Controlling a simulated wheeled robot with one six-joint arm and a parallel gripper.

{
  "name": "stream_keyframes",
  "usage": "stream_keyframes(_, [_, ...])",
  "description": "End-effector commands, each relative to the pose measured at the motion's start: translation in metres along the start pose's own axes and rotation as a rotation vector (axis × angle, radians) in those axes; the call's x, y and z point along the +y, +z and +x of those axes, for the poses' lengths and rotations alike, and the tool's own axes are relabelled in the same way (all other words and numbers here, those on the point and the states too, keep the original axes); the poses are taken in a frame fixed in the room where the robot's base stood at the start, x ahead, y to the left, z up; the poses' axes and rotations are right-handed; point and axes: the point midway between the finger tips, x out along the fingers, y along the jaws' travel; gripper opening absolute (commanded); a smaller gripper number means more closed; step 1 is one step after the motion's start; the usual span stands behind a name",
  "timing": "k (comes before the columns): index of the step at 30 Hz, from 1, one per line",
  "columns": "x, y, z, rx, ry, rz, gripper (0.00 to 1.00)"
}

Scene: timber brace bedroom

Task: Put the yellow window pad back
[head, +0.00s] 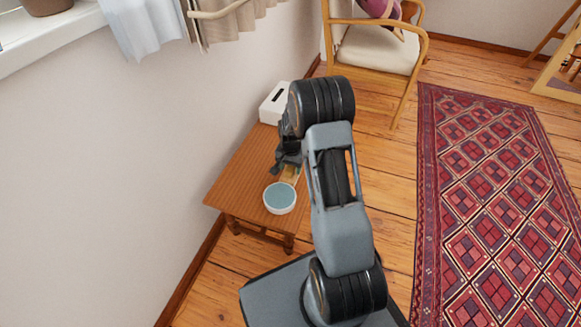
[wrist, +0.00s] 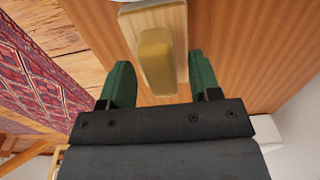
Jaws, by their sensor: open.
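A yellow pad (wrist: 155,58), a rounded block, lies on a light wooden board (wrist: 180,18) in the wrist view. My gripper (wrist: 160,80) is open, with one green finger on each side of the pad's near end and a visible gap to each. I cannot tell how high the fingers are above the table. In the head view my gripper (head: 283,160) is over the small wooden table (head: 238,180). There the board (head: 291,173) shows only partly beside my arm, and the pad is hard to make out.
A round white dish with a blue-grey top (head: 280,198) stands on the table near the board. A white slotted box (head: 273,103) stands at the table's far end. A wall is close on the left. A chair (head: 375,50) stands beyond, and a red rug (head: 490,200) lies right.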

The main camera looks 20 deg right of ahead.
Motion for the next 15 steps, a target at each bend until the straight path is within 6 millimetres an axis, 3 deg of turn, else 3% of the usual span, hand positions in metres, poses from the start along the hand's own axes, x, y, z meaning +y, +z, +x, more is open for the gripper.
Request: stream_keyframes(15, [0.0, 0.0, -0.093, 0.002, -0.001, 0.0, 0.57])
